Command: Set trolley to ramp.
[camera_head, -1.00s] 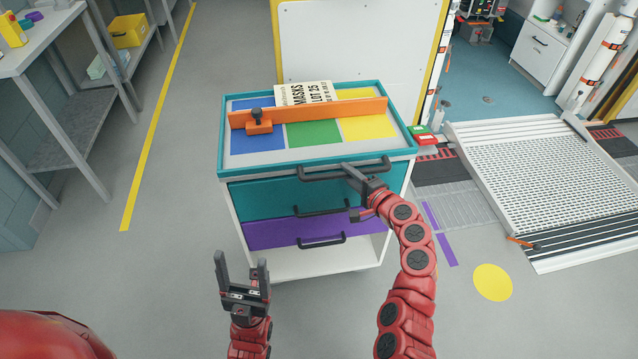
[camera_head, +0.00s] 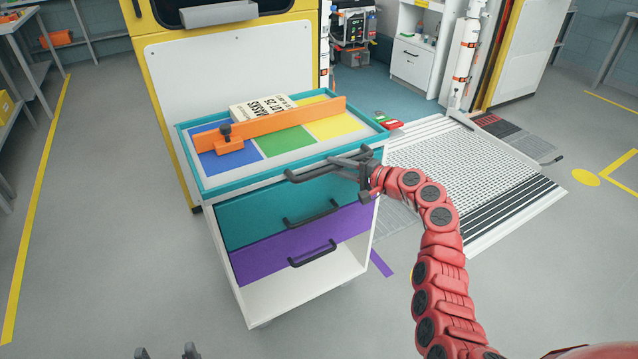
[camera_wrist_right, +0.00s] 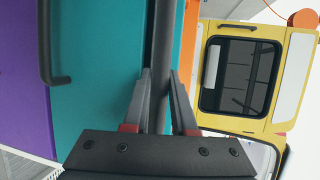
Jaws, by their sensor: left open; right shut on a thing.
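The trolley (camera_head: 190,154) stands on the floor in the middle of the head view, turned at an angle. It has a teal rimmed top, a teal drawer (camera_head: 262,212), a purple drawer (camera_head: 262,262) and an open white shelf below. My right gripper (camera_head: 368,172) is shut on the right part of the black push handle (camera_head: 310,174) at the top front edge. In the right wrist view the fingers (camera_wrist_right: 160,88) close around the dark handle bar. The ramp (camera_head: 470,165) lies on the floor to the right, beyond the trolley. My left gripper (camera_head: 168,352) shows only its fingertips, apart and empty, at the bottom edge.
A box marked MASKS (camera_head: 262,106) and an orange bar (camera_head: 270,128) lie on the trolley top. A yellow-framed vehicle (camera_head: 160,75) stands right behind. A yellow disc (camera_head: 585,178) is at the right. Floor to the left is clear.

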